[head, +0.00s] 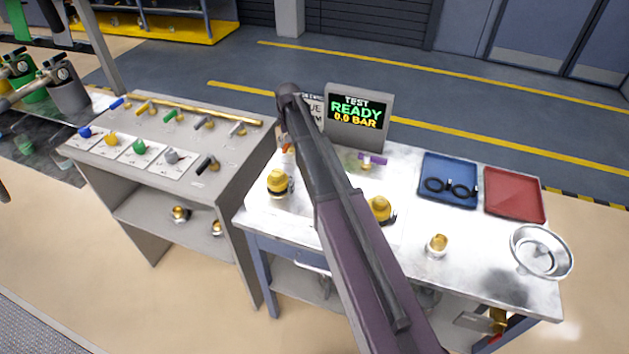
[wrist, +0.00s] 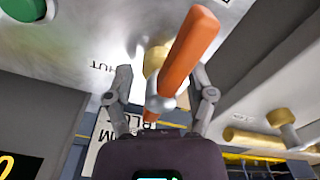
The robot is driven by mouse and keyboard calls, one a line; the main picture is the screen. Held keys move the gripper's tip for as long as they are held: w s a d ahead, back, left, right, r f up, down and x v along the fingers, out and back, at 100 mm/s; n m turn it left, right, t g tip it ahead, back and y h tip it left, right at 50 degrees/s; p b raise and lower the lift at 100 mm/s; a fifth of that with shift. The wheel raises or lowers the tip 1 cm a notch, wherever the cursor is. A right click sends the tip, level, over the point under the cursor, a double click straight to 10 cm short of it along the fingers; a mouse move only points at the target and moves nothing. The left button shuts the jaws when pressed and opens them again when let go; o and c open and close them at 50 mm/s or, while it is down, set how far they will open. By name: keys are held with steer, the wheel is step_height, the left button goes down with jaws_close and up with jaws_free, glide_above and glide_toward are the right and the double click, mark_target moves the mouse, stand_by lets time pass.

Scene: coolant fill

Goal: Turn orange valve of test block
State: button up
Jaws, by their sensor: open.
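The orange valve (wrist: 190,48) shows large in the wrist view, its lever slanting from upper right to lower left over a brass-coloured stem. My gripper (wrist: 160,78) is open, with one finger on each side of the valve. I cannot tell whether either finger touches it. In the head view only a small orange piece of the valve (head: 287,149) shows, beside my arm at the left of the white work table (head: 470,270). My arm hides most of the gripper and the test block there. A purple-handled valve (head: 372,159) stands to the right of my arm.
A display (head: 358,115) behind reads TEST READY 0.0 BAR. Yellow-topped fittings (head: 278,182) stand near my arm. A blue tray (head: 449,180) with black rings, a red tray (head: 514,193) and a metal bowl (head: 541,250) are at right. A grey bench (head: 225,150) with coloured valves is at left.

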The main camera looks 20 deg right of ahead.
steer(key=n, duration=0.3)
steer(key=shift+n, duration=0.4)
steer(key=n, duration=0.3)
steer(key=shift+n, duration=0.4)
steer(key=n, duration=0.8)
step_height(320, 180, up, 14)
steer(key=p, duration=1.4)
steer(key=s+f+m+b, duration=0.2)
steer(key=s+m, duration=0.4)
steer(key=s, duration=0.8)
steer(key=s+f+m+b, duration=0.2)
steer(key=s+m, duration=0.5)
steer(key=s, duration=0.7)
steer(key=shift+s+d+f, duration=0.15)
steer(key=shift+s+f, duration=0.05)
steer(key=shift+s, duration=0.15)
steer(key=shift+w, duration=0.15)
steer(key=w+d+r+n+t+y+p, duration=0.1)
steer(key=w+r+n+t, duration=0.1)
steer(key=w, duration=1)
steer(key=w+d+r+n+t+y+p, duration=0.1)
steer(key=w+n+t, duration=0.1)
steer(key=w, duration=1)
steer(key=shift+w+r+n, duration=0.15)
steer(key=shift+r+n, duration=0.2)
steer(key=shift+n, duration=0.35)
